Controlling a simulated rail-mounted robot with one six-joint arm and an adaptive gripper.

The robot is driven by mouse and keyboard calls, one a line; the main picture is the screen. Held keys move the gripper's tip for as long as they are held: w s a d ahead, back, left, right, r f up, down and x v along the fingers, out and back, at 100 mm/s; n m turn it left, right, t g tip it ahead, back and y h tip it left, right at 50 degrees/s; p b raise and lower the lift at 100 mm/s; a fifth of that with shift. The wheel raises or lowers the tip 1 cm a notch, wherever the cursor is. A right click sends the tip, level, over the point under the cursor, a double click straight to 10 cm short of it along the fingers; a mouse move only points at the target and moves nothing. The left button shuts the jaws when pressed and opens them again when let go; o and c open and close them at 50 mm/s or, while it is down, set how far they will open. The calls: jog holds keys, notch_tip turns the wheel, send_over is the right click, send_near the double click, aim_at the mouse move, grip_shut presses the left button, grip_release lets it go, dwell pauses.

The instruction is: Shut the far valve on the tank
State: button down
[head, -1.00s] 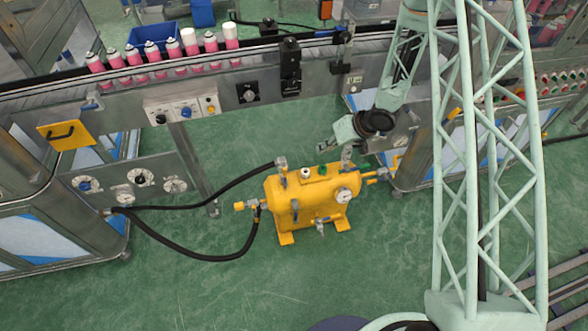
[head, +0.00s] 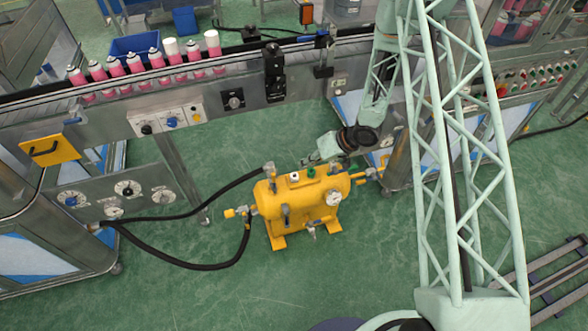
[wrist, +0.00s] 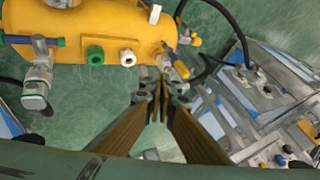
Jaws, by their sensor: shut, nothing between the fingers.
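The yellow tank (head: 300,208) stands on the green floor; it also shows at the top of the wrist view (wrist: 80,20). A metal valve fitting (head: 270,173) rises at its back left, by the black hose. Another metal fitting is at its right end, partly hidden by my arm; in the wrist view a metal valve (wrist: 38,80) with a blue, green-tipped handle (wrist: 20,40) shows at the left. I cannot tell which valve is the far one. My gripper (wrist: 160,82) is shut and empty, behind the tank, near its green and white caps.
Black hoses (head: 185,265) run from the tank to the left cabinet (head: 50,250). The conveyor with pink cans (head: 135,65) crosses behind the tank, with a control box (head: 168,122) on its front. Floor in front of the tank is clear.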

aim_at(273, 180)
jog(key=w+a+f+b, duration=0.1)
jog(key=a+f+b, duration=0.2)
jog(key=a+f, duration=0.4)
jog(key=shift+w+a+f, duration=0.2)
jog(key=shift+a+f, duration=0.15)
jog(key=shift+a, duration=0.75)
